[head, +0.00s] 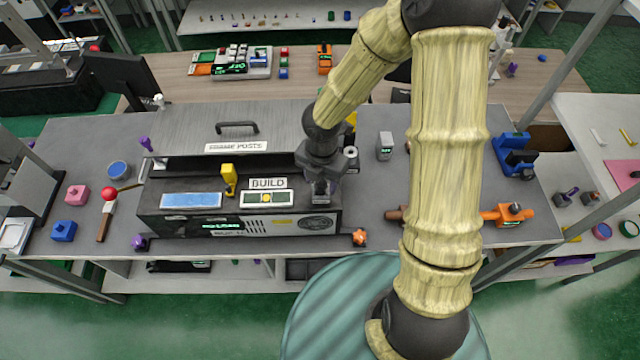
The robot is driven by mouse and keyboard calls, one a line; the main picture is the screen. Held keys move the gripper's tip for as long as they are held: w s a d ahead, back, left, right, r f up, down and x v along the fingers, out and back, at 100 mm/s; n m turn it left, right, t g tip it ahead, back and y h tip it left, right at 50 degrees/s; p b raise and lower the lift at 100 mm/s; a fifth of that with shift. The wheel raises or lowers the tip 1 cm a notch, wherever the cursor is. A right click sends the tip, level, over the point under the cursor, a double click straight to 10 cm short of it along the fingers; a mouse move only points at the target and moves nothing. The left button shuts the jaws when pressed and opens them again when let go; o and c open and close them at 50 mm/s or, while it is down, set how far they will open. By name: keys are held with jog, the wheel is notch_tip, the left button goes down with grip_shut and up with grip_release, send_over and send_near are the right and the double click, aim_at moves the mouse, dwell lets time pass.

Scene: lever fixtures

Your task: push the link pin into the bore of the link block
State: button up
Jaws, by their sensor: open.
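My gripper (321,192) points down over the right end of the dark box with the "BUILD" label. It is open, and nothing shows between its fingers. An orange piece (496,216) lies at the right of the grey bench, with a dark round part (516,208) on it. These may be the link block and link pin, but I cannot tell for sure. A brown cylindrical end (395,215) shows left of my arm. My arm hides what lies between it and the orange piece. No bore can be made out.
The dark box (200,222) carries a yellow upright lever (229,178), with a grey hood (225,125) behind. A grey block (384,146) and blue fixture (513,155) stand right. Bare bench shows around the grey block.

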aim_at(322, 180)
dwell(0.4)
jog(key=c, duration=1.1)
jog(key=shift+o, duration=0.2)
jog(key=shift+r, duration=0.15)
notch_tip(322, 180, up, 10)
jog(key=shift+f+p, duration=0.1)
jog(key=shift+p, duration=0.45)
